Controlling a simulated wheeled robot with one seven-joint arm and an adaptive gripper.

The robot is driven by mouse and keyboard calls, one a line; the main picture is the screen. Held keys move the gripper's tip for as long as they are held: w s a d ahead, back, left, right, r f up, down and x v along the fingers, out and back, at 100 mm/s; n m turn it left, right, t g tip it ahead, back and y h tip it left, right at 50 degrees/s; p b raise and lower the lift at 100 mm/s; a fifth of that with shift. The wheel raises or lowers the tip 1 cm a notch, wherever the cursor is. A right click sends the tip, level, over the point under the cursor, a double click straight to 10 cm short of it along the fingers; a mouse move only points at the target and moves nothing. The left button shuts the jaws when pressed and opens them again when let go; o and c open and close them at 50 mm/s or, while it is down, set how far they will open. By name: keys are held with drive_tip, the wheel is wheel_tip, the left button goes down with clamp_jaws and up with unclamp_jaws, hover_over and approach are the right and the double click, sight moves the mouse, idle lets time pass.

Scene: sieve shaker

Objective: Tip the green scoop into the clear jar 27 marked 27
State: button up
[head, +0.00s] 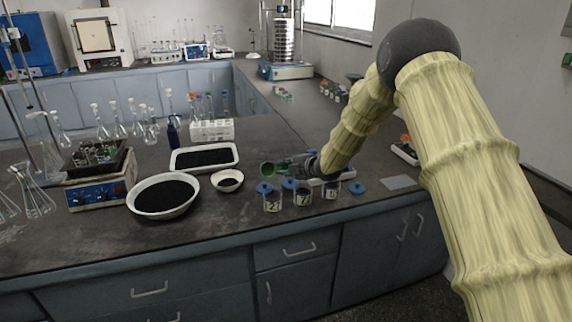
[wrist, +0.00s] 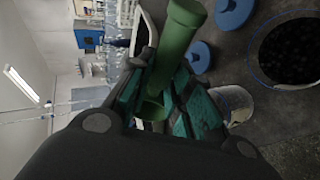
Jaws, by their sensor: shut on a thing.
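The green scoop (head: 267,169) is in my gripper (head: 291,166), above the bench and just behind a row of three clear jars. In the wrist view the green scoop (wrist: 181,38) lies between the teal-padded fingers of my gripper (wrist: 165,105); I cannot tell what it holds. The leftmost jar (head: 272,204) has a label that looks like 27, though small. The middle jar (head: 303,196) and right jar (head: 331,190) have other labels.
Blue lids (head: 264,187) lie on the bench around the jars. A big white bowl (head: 163,211), a small bowl (head: 227,189) and a white tray (head: 204,168), all with black grains, stand left of the jars. A grey pad (head: 398,182) lies to the right.

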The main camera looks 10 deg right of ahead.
drive_tip(key=shift+w+r+m+g+h+p, duration=0.25)
drive_tip(key=shift+g+p, duration=0.5)
drive_tip(key=shift+p, duration=3.75)
drive_tip(key=shift+w+r+m+g+h+p, duration=0.1)
drive_tip(key=shift+r+g+h+p, duration=0.45)
drive_tip(key=shift+p, duration=3.9)
drive_tip(key=shift+f+g+p, duration=0.2)
drive_tip(key=shift+g+p, duration=0.2)
drive_tip(key=shift+p, duration=0.7)
drive_tip(key=shift+f, duration=0.2)
drive_tip(key=shift+r+p, duration=0.1)
drive_tip(key=shift+p, duration=0.3)
drive_tip(key=shift+a+r+g+p, duration=0.1)
drive_tip(key=shift+g+p, duration=0.3)
drive_tip(key=shift+g, duration=0.1)
drive_tip(key=shift+w+g, duration=0.1)
drive_tip(key=shift+g, duration=0.2)
drive_tip(key=shift+m+g, duration=0.25)
drive_tip(key=shift+g, duration=0.05)
drive_tip(key=shift+w+r+g+h, duration=0.15)
drive_tip(key=shift+g+h, duration=0.25)
drive_tip(key=shift+g, duration=0.7)
drive_tip(key=shift+b, duration=0.3)
